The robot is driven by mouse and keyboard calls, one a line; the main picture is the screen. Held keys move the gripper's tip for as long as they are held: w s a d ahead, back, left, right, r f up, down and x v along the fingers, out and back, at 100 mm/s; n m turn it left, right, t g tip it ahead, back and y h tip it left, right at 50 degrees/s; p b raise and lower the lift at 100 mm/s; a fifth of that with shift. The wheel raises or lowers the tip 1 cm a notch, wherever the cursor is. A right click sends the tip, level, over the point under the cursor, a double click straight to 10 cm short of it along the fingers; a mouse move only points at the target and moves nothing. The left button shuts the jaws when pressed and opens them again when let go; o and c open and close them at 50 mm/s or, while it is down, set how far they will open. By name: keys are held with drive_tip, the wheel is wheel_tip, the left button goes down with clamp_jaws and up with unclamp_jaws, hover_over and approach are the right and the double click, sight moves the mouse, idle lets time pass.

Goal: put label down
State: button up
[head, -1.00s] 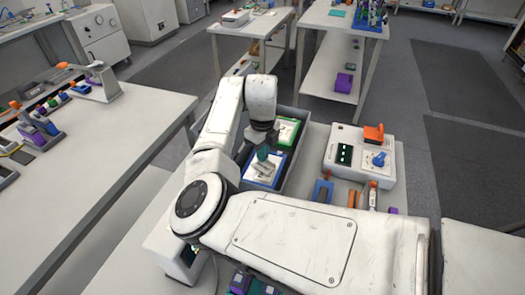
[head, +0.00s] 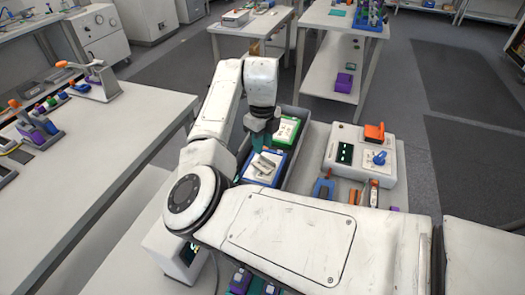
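My gripper (head: 262,143) points down over the grey bin, just above and behind a blue-rimmed tray (head: 251,179) with a white inside. A small pale grey piece (head: 264,163), possibly the label, lies on that tray; it is too small to identify surely. The gripper's teal fingers look spread and empty, apart from the piece. A green-rimmed tray (head: 287,131) with white contents sits behind the blue one, partly hidden by my gripper.
The grey bin (head: 303,146) holds both trays. A white device (head: 345,150) with orange and blue parts stands to the right. Orange and blue tools (head: 323,188) lie in front of it. My forearm covers much of the near bench. A long white table (head: 120,140) is at left.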

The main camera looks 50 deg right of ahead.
wheel_tip(320, 180, up, 8)
drive_tip(key=b, duration=0.1)
drive_tip(key=shift+r, duration=0.2)
idle(0.5)
